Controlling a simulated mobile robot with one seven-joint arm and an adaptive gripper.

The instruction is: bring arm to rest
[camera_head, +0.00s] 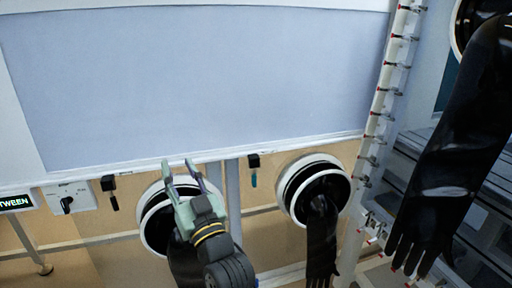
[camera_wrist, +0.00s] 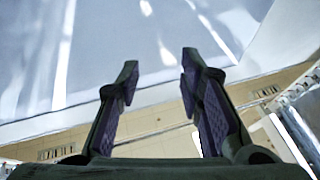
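My gripper (camera_head: 181,172) is in front of the glovebox, before the left glove port (camera_head: 150,222), with its fingers pointing up toward the lower edge of the window. The two fingers stand apart with nothing between them. In the wrist view my gripper (camera_wrist: 157,82) also shows open and empty, with purple pads on the inner faces. Behind it are the pale window (camera_wrist: 90,50) and the tan panel below. My arm hides part of the left port and its black glove.
A second glove port (camera_head: 290,200) with a hanging black glove (camera_head: 321,240) is to the right. A large black glove (camera_head: 455,150) hangs close at far right. A rail with several red-tipped valves (camera_head: 381,100) stands between. A knob box (camera_head: 70,199) is at left.

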